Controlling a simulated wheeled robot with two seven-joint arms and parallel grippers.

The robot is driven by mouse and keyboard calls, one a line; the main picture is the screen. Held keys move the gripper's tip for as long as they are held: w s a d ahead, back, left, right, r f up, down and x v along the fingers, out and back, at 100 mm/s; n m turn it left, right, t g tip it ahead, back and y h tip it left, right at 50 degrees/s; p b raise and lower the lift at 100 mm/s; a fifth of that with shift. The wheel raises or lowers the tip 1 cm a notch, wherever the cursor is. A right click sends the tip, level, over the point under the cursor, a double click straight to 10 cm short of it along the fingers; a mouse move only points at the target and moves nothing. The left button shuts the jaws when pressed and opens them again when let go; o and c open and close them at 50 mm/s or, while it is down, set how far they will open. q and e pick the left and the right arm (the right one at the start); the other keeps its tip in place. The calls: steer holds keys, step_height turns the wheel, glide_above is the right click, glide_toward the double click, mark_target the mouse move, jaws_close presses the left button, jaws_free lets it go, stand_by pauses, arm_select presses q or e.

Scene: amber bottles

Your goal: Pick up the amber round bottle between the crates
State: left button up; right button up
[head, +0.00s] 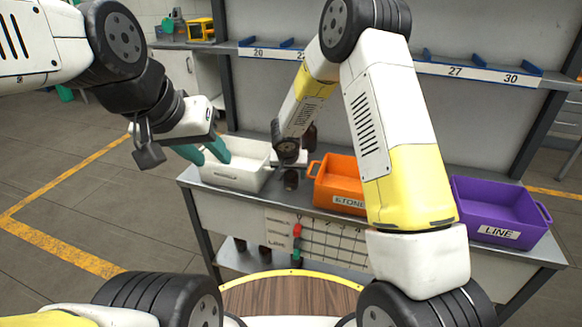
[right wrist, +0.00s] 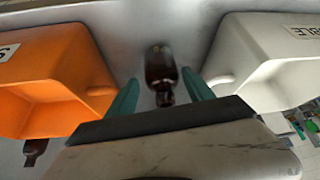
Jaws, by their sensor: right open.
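The amber round bottle (right wrist: 160,66) lies in the gap between the fingertips of my right gripper (right wrist: 160,80) in the right wrist view. The teal fingers are apart, one on each side of it, and I cannot tell whether either touches it. In the head view the bottle (head: 291,181) shows as a dark shape below my right wrist, between the white crate (head: 232,178) and the orange crate (head: 340,188). The right fingers are hidden there. My left gripper (head: 203,152) is open and empty, its teal fingers over the left side of the white crate.
A purple crate (head: 497,211) stands at the right of the bench. Another dark bottle (head: 309,136) stands behind, near the orange crate. Crate walls flank the right gripper closely on both sides. A blue-edged shelf (head: 430,68) runs above the bench.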

mark_target(291, 178)
steer(key=x, duration=0.4)
steer(key=shift+a+f, duration=0.15)
steer(key=shift+f, duration=0.15)
steer(key=shift+r, duration=0.1)
steer(key=c, duration=1.2)
